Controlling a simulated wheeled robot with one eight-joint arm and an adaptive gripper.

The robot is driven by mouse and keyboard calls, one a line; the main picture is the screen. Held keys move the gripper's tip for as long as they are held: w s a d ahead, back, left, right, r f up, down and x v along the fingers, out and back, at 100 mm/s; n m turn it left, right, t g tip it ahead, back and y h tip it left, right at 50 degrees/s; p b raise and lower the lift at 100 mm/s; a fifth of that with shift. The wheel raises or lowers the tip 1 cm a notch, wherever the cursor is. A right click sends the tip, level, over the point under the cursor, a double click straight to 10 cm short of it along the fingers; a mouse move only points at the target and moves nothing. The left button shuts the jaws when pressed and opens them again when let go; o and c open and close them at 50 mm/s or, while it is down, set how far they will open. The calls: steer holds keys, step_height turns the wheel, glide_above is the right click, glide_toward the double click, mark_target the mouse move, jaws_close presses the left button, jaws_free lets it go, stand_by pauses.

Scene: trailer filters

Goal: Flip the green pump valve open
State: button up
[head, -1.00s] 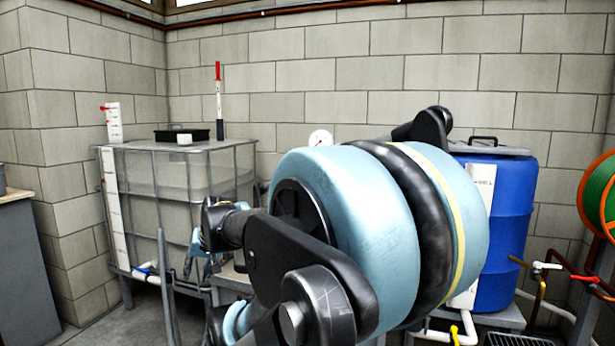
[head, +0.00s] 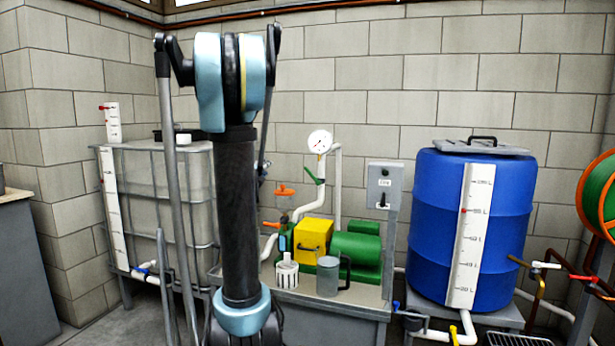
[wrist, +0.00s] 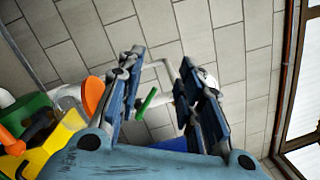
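The green valve handle (head: 314,175) sits on the white pipe below the round gauge, slanting down to the right in the head view. In the wrist view the green handle (wrist: 147,103) shows between the two fingers, beyond them. My gripper (wrist: 161,64) is open and empty, its fingers well apart. No finger visibly touches the handle. In the head view my upright arm hides most or all of the gripper.
An orange handle (head: 285,190) is left of the green one. A yellow and green pump (head: 356,254), a white strainer cup (head: 287,272) and a grey mug (head: 328,276) are on the bench. A blue barrel (head: 423,220) stands right, a caged tank (head: 150,200) left.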

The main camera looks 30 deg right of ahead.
mark_target(309, 172)
steer(key=s+d+f+m+g+h, duration=0.3)
steer(key=d+f+m+g, duration=0.25)
steer(key=d+m, duration=0.25)
steer(key=shift+g, duration=0.35)
steer(key=x, duration=1.7)
steer(key=shift+d+r, duration=0.25)
steer(key=shift+d, duration=0.05)
jaws_close()
